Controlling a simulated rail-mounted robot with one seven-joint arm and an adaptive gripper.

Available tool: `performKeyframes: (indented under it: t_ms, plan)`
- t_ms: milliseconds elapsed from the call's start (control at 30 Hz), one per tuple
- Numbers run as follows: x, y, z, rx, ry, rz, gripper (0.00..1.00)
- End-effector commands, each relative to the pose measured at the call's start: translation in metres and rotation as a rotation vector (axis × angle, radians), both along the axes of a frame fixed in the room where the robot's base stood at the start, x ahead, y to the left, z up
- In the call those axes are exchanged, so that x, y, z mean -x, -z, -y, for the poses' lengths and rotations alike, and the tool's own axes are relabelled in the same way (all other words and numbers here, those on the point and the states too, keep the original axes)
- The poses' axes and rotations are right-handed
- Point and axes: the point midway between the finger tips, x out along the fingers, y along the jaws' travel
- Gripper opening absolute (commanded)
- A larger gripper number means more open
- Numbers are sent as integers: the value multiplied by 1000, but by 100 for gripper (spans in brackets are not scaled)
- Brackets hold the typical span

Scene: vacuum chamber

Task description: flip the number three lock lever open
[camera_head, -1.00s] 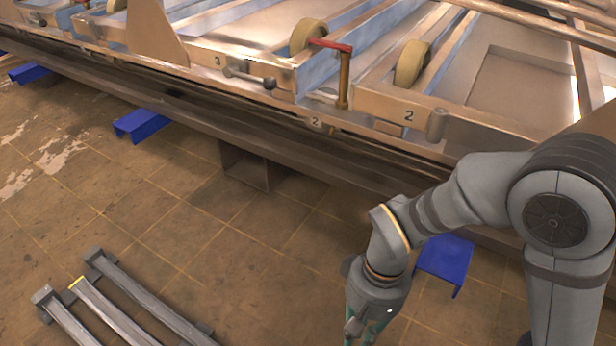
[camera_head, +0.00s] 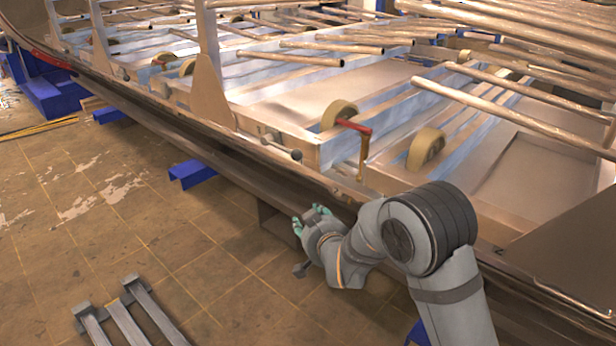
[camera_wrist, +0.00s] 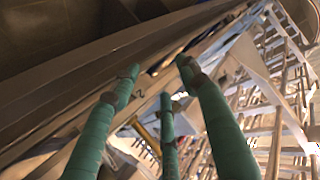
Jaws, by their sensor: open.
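The likely number three lever is a small grey bar with a dark ball end (camera_head: 284,149), lying along the chamber's edge in the head view; the number beside it is too small to read now. A red-handled lever on an upright brass post (camera_head: 364,150) stands to its right. My gripper (camera_head: 311,218) is open and empty, below and in front of the chamber edge, apart from both levers. In the wrist view its teal fingers (camera_wrist: 160,85) are spread, with a plate marked 2 just beyond them. I cannot make out the number three lever there.
The long metal chamber edge (camera_head: 225,160) runs diagonally between my gripper and the levers. Tan wheels (camera_head: 338,113) and an upright tapered plate (camera_head: 210,95) stand near the levers. Blue supports (camera_head: 192,174) sit under the edge.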

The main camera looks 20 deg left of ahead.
Motion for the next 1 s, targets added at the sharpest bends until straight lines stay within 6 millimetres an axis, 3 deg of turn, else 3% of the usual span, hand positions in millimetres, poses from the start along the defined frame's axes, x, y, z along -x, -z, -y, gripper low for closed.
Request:
performKeyframes:
  t_ms: [100,200,300,467,800,1000]
  plan:
    - [-17,-56,-6,-27,-16,226,45]
    - [-21,-88,-10,-35,-32,359,45]
    - [-20,-107,-14,-38,-48,433,45]
    - [-29,-114,-23,-40,-56,463,45]
    - [-80,-113,-53,-41,-55,461,45]
    - [-99,-113,-66,-41,-56,460,45]
